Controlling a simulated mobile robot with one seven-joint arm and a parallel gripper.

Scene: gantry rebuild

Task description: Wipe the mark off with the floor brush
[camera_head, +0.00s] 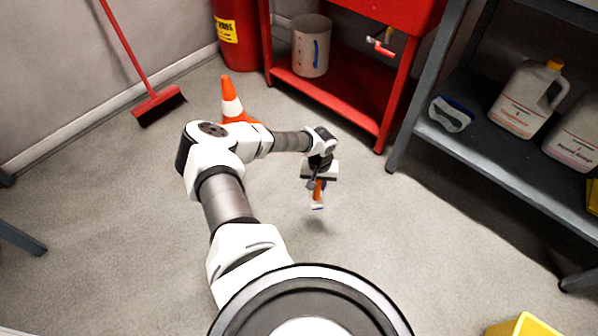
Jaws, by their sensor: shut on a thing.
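My gripper (316,186) is out over the grey floor in the middle of the view, pointing down. It is shut on a small orange-handled brush (318,196), which I take to be the floor brush. The brush has a pale head with a bit of blue at its lower end. A faint shadow lies on the floor below it, and the brush appears to be above the floor, though the exact gap is hard to tell. I cannot make out a mark on the floor; it may be hidden by my arm.
A traffic cone (232,101) stands behind my arm. A red broom (158,104) leans at the left wall. A red workbench (340,112) with a bucket (311,46) is behind; a grey shelf (478,150) with jugs (529,98) is right. A yellow object (524,326) is front right.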

